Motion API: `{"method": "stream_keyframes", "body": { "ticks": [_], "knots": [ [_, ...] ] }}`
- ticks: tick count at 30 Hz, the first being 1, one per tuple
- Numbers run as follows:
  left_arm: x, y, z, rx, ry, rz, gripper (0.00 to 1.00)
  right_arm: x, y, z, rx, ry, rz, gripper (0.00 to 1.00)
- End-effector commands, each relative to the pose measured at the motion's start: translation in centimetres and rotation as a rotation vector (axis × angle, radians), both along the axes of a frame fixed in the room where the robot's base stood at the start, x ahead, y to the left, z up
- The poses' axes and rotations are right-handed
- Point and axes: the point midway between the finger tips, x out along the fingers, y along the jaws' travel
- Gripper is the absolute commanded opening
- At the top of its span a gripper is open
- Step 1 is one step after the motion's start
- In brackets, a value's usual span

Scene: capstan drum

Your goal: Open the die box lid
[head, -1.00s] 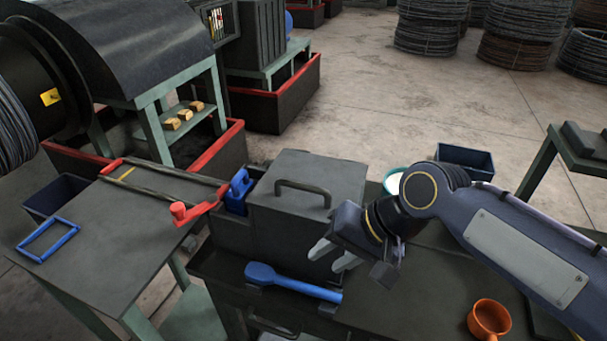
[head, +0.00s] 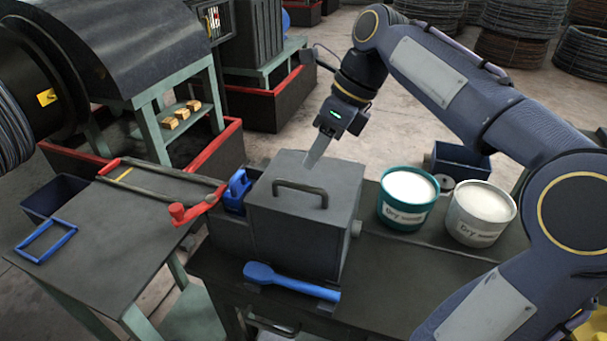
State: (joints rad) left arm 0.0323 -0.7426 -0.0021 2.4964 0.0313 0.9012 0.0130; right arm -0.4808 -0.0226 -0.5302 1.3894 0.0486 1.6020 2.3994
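The die box (head: 295,235) is a dark grey box on the workbench. Its lid (head: 330,178) is down and carries a dark arched handle (head: 300,187) on top. My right gripper (head: 316,155) hangs just above and behind the handle, pointing down. It appears apart from the handle. Only one pale finger shows clearly, so its opening cannot be judged. My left gripper is not in view.
A blue long-handled tool (head: 290,281) lies in front of the box, and a blue object (head: 238,190) sits left of it. Teal (head: 405,212) and white (head: 478,228) "Dry" tubs stand to the right. A red lever (head: 195,208) juts in at left.

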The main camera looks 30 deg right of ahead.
Motion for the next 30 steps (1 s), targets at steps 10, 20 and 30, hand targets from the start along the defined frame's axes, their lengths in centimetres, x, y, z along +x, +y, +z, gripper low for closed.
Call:
{"method": "stream_keyframes", "body": {
  "ticks": [10,20,30],
  "knots": [
    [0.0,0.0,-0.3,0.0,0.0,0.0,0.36,0.8,2.0,-4.8,0.0,0.0,0.003,0.34],
    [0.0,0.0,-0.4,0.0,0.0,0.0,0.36,1.0,2.4,-5.6,0.0,-0.003,0.002,0.34],
    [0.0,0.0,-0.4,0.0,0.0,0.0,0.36,1.0,2.4,-5.6,0.0,-0.004,0.003,0.0]
  ]
}}
